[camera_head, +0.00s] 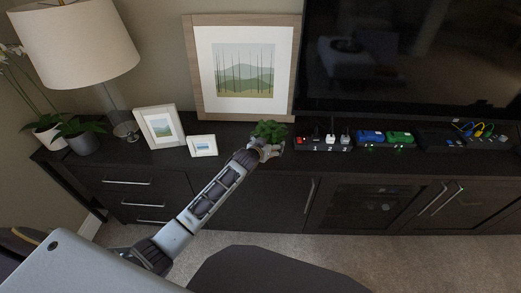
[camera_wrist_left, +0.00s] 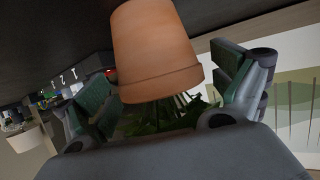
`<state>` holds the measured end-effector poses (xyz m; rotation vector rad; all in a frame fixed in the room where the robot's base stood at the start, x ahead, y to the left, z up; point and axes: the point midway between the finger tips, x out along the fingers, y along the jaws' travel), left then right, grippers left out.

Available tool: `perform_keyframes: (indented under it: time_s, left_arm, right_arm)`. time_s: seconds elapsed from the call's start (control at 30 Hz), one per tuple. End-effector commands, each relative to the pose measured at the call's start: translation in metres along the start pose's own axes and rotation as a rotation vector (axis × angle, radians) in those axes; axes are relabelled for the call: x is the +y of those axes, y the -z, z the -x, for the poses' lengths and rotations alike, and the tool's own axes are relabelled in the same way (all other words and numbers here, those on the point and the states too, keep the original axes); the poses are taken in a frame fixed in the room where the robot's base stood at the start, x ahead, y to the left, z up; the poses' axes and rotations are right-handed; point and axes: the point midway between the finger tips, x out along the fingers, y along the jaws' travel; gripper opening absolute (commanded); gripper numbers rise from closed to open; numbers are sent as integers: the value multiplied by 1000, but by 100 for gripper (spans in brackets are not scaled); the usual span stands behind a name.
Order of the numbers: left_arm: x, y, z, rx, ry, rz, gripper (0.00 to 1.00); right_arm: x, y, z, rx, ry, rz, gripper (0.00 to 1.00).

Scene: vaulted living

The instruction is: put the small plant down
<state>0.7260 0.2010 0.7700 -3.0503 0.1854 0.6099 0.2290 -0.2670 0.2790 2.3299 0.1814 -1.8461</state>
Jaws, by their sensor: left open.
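The small plant is a green leafy clump (camera_head: 270,130) on the dark console in the head view, just in front of the large framed picture's lower right corner. In the left wrist view its terracotta pot (camera_wrist_left: 153,45) appears upside down, with green leaves below the rim. My left gripper (camera_head: 266,151) is at the plant, its jaws open. In the wrist view its fingers (camera_wrist_left: 168,88) stand on either side of the pot's rim and leaves. The gripper hides the pot in the head view. Whether the pot's base touches the console is hard to tell. My right gripper is not in view.
The console (camera_head: 240,158) holds a large framed picture (camera_head: 189,60), two small frames (camera_head: 160,128) (camera_head: 203,146), a lamp (camera_head: 80,40) and potted plants (camera_head: 82,140) at left. Trays of small devices (camera_head: 322,146) stand right of the plant, before the television (camera_head: 420,60).

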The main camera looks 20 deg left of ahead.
Motion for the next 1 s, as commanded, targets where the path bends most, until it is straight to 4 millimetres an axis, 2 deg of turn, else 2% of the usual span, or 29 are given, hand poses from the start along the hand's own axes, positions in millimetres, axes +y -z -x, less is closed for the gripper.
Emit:
perform_keyframes:
  time_s: [0.3,0.47,0.7,1.0]
  left_arm:
    - [0,1,28,1,0,-1,95]
    - [-1,0,43,0,1,-1,95]
    - [0,1,66,1,0,0,95]
    - [0,1,94,1,0,-1,95]
  right_arm:
    - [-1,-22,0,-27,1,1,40]
    - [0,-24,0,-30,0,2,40]
    - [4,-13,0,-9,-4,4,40]
    - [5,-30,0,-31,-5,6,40]
